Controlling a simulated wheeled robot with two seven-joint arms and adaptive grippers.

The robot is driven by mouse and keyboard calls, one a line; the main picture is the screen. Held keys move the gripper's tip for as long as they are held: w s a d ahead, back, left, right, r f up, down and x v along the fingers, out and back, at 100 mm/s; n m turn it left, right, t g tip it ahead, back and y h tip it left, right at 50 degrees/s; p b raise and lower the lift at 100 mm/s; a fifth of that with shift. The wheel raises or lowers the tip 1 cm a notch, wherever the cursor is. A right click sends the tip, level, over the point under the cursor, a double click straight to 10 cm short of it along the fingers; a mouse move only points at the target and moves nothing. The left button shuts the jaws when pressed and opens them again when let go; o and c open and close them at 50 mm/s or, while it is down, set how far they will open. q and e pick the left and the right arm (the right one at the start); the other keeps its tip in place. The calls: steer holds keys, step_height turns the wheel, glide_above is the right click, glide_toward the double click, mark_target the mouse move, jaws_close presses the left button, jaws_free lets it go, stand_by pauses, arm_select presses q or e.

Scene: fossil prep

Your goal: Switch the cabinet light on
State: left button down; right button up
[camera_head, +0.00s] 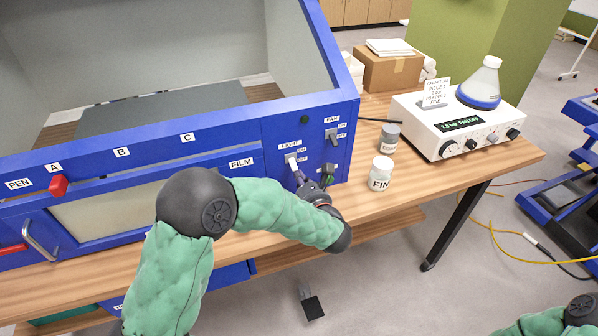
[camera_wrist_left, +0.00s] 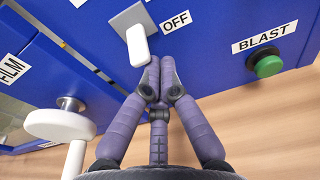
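The light switch is a white lever (camera_wrist_left: 138,46) on a grey plate on the blue cabinet front. It also shows in the head view (camera_head: 292,161) under the LIGHT label. In the wrist view the lever hangs down from its plate, beside the OFF label (camera_wrist_left: 176,22). My left gripper (camera_wrist_left: 154,75) has its purple fingers together, with the tips just below the lever's lower end; whether they touch it I cannot tell. In the head view the left gripper (camera_head: 301,180) is at the panel below the switch, partly hidden by my wrist. My right gripper is out of view.
A green BLAST button (camera_wrist_left: 267,66) is to the right, and a FAN switch (camera_head: 334,138) is above it. Two jars, one white (camera_head: 380,173), one grey-lidded (camera_head: 388,138), stand on the bench right of the cabinet.

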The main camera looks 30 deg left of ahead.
arm_select(q)
steer(key=r+g+h+p, duration=0.1)
steer(key=p, duration=0.2)
steer(key=g+h+p, duration=0.1)
steer(key=p, duration=0.3)
steer(key=r+g+h+p, duration=0.1)
steer(key=h+p, duration=0.1)
steer(key=p, duration=0.1)
steer(key=shift+s+d+r, duration=0.3)
steer(key=shift+d, duration=0.05)
steer(key=shift+r+p, duration=0.7)
steer(key=shift+r, duration=0.15)
